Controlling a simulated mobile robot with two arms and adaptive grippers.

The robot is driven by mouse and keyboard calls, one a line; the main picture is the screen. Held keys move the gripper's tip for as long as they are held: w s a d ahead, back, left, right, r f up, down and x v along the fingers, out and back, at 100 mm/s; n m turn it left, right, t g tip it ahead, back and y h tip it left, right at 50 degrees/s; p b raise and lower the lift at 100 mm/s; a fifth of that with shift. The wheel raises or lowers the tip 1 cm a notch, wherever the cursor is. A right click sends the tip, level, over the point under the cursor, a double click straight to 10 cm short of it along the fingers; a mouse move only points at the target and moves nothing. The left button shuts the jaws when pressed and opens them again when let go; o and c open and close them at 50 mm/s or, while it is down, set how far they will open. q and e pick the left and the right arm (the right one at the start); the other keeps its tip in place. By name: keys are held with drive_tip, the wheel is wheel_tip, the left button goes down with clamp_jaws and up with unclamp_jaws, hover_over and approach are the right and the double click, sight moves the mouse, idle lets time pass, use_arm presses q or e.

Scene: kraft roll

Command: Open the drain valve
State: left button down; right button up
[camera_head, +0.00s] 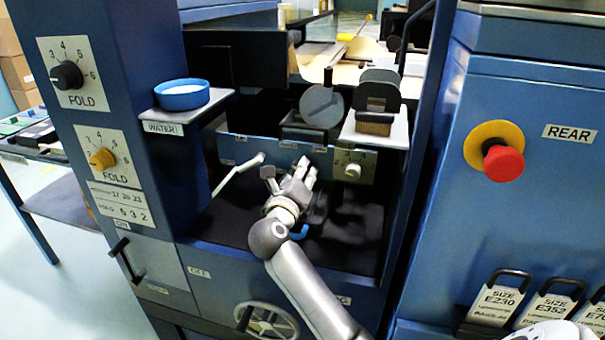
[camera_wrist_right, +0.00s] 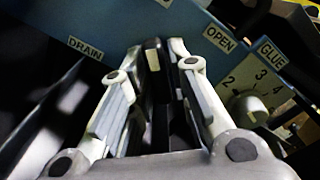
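The drain valve sits on the blue panel (camera_head: 225,146) inside the machine's bay. In the right wrist view, a DRAIN label (camera_wrist_right: 86,48) is on the left and an OPEN label (camera_wrist_right: 219,39) on the right. A dark upright handle (camera_wrist_right: 153,55), which looks like the valve lever, stands between the labels and between my fingers. My right gripper (camera_head: 300,172) reaches into the bay in front of the panel. It also shows in the wrist view (camera_wrist_right: 152,85), its fingers apart around the handle. Contact cannot be told. In the head view the gripper hides the handle. My left gripper is not in view.
A pale lever (camera_head: 238,174) slopes left of my right gripper. A GLUE dial (camera_head: 352,170) is to its right. Above are a blue water bowl (camera_head: 182,95) on a shelf and a brush (camera_head: 375,122) on another shelf. A red stop button (camera_head: 503,163) is far right.

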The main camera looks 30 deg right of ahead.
clamp_jaws()
drive_tip(key=shift+m, duration=0.3)
drive_tip(key=shift+f+m+b, duration=0.15)
drive_tip(key=shift+m+b, duration=0.15)
drive_tip(key=shift+m, duration=0.8)
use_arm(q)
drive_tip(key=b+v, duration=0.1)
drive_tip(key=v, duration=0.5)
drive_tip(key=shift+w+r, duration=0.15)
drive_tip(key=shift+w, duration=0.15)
use_arm(e)
drive_tip(key=shift+a+m, duration=0.1)
drive_tip(key=shift+m, duration=1.4)
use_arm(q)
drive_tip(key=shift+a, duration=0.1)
